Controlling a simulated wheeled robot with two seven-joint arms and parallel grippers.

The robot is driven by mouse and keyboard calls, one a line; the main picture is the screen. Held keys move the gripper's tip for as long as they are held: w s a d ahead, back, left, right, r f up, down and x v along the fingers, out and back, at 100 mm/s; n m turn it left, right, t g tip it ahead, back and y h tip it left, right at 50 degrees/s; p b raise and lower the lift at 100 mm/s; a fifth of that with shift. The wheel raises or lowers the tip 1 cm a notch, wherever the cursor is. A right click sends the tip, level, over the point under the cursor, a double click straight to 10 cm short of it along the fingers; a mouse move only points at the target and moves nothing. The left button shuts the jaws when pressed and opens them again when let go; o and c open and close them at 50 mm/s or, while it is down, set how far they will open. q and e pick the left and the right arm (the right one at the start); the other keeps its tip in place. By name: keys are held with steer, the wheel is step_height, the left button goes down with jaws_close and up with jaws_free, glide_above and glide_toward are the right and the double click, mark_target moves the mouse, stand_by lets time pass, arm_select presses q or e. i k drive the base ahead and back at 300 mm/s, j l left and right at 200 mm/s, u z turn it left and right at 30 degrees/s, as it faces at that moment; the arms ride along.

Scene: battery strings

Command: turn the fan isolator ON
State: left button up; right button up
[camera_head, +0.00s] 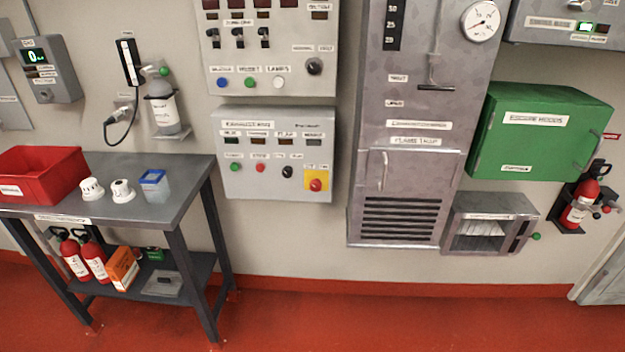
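A grey fan control panel (276,153) is on the wall in the middle, with a row of small displays and labels. At its lower right is a red rotary knob (316,185) on a yellow square plate (325,194), which looks like the isolator. Its on or off position is too small to read. To its left are a green button (234,167), a red button (261,168) and a black knob (288,171). Neither of my grippers is in view.
An upper panel (268,85) with switches and buttons is directly above. A grey table (150,205) with a red bin (42,172) stands at the left. A tall grey cabinet (412,110) is at the right. Red floor (290,315) below the panel is clear.

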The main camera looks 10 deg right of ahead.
mark_target(315, 185)
steer(key=i+j, duration=0.2)
steer(key=i, duration=0.2)
steer(key=i+j, duration=0.15)
steer(key=i, duration=0.3)
steer(key=i+j, duration=0.2)
steer(key=i, duration=0.2)
